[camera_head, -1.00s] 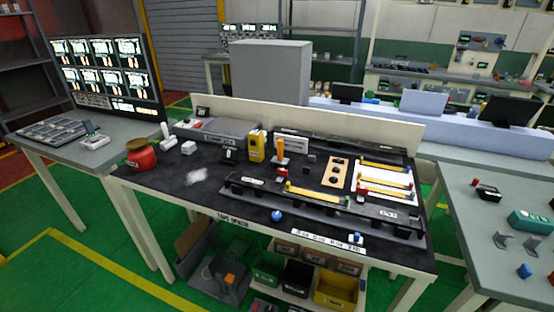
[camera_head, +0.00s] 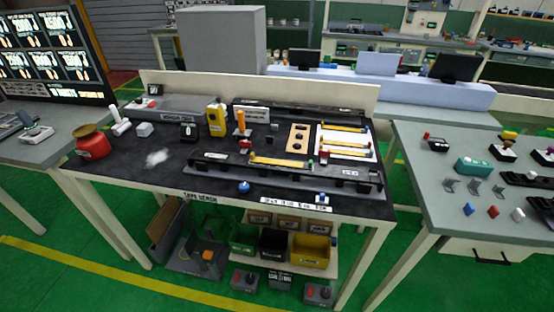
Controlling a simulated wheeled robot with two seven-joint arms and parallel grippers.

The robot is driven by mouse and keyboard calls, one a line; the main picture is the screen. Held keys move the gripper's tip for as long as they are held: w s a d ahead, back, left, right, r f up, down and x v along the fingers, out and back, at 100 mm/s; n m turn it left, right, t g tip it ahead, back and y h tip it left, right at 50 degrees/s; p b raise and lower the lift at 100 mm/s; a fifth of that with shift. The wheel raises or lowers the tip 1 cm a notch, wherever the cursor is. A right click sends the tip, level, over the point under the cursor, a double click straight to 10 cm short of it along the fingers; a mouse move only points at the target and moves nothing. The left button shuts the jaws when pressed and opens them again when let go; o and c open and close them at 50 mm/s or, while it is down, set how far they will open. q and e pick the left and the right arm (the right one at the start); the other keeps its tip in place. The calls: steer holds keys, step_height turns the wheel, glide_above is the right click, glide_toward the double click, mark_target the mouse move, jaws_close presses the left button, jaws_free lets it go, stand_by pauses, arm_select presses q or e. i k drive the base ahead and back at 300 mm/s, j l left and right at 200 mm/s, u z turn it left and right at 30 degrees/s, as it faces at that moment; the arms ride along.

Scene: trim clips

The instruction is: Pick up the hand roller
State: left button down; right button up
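An upright orange-handled tool (camera_head: 241,122) stands towards the back of the black-topped tape bench (camera_head: 120,172). It may be the hand roller, but it is too small to be sure. It is just right of a yellow device (camera_head: 216,121). A white cylindrical item (camera_head: 120,122) at the bench's back left is also too small to identify. Neither of my grippers shows in the head view.
A red jar (camera_head: 92,144) stands at the bench's left end. A long dark fixture with yellow strips (camera_head: 278,162) lies across its middle. Bins (camera_head: 310,250) sit below. A grey side table (camera_head: 440,190) is to the right. Green floor in front is open.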

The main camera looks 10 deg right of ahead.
mark_target(241, 130)
steer(key=i+j+z, duration=0.1)
steer(key=z, duration=0.3)
steer(key=i+j+z, duration=0.25)
steer(key=z, duration=0.2)
steer(key=i+j+z, duration=0.1)
steer(key=z, duration=0.3)
steer(key=j, duration=0.1)
